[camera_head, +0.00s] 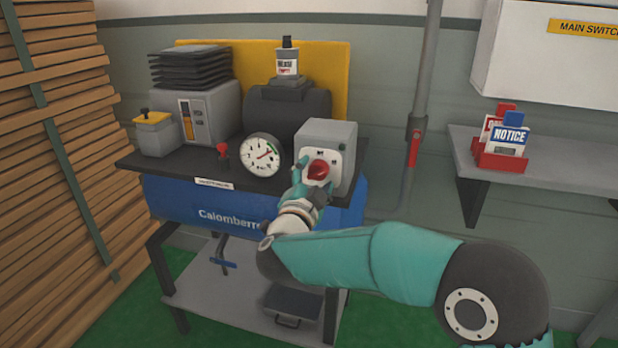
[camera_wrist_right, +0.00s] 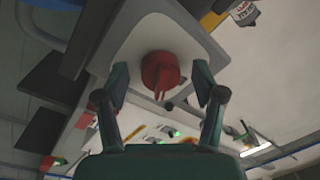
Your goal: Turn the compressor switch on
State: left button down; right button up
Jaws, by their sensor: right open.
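The compressor (camera_head: 235,207) is a blue tank with a dark top plate, marked "Calomberro" or similar. On its right end stands a grey switch box (camera_head: 333,137) with a red rotary switch (camera_head: 318,170) on its front. My right gripper (camera_head: 308,182) is at the front of this box, with its fingers near the red switch. In the right wrist view the red switch (camera_wrist_right: 160,73) lies between the two open fingers of my right gripper (camera_wrist_right: 160,88), with a gap on each side. My left gripper is in neither view.
A round white gauge (camera_head: 262,155) and a small red valve (camera_head: 222,152) are left of the switch box. A wall pipe with a red handle (camera_head: 414,149) runs to its right. A shelf (camera_head: 560,165) holds a red card holder. Stacked planks (camera_head: 60,200) stand at the left.

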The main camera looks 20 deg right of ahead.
jog(key=r+v, duration=0.1)
jog(key=v, duration=1)
jog(key=shift+s+a+f, duration=0.2)
jog(key=shift+s+f, duration=0.15)
jog(key=shift+f, duration=0.2)
jog(key=w+d+f+g+h, duration=0.1)
jog(key=w+d+f+g, duration=0.15)
jog(key=d+f, duration=0.8)
jog(key=s+d+f+n+g+y, duration=0.1)
jog(key=s+f+n+g+y, duration=0.15)
jog(key=f, duration=1.05)
jog(key=s+d+f+n+g+y, duration=0.1)
jog(key=s+f+n+y, duration=0.2)
jog(key=f, duration=0.9)
jog(key=s+a+f+n+g+y, duration=0.45)
jog(key=s+a+f+y, duration=0.2)
jog(key=s+f, duration=0.45)
jog(key=s+a+f+n+g+y, duration=0.25)
jog(key=s+a+n+g, duration=0.2)
jog(key=s+a, duration=0.5)
jog(key=a+p+v, duration=0.2)
jog(key=p+v, duration=0.9)
jog(key=a+r+p+v, duration=0.1)
jog(key=a+p+v, duration=0.2)
jog(key=p+v, duration=0.8)
jog(key=shift+s+r+p, duration=0.15)
jog(key=shift+r+p, duration=0.3)
jog(key=shift+r, duration=0.1)
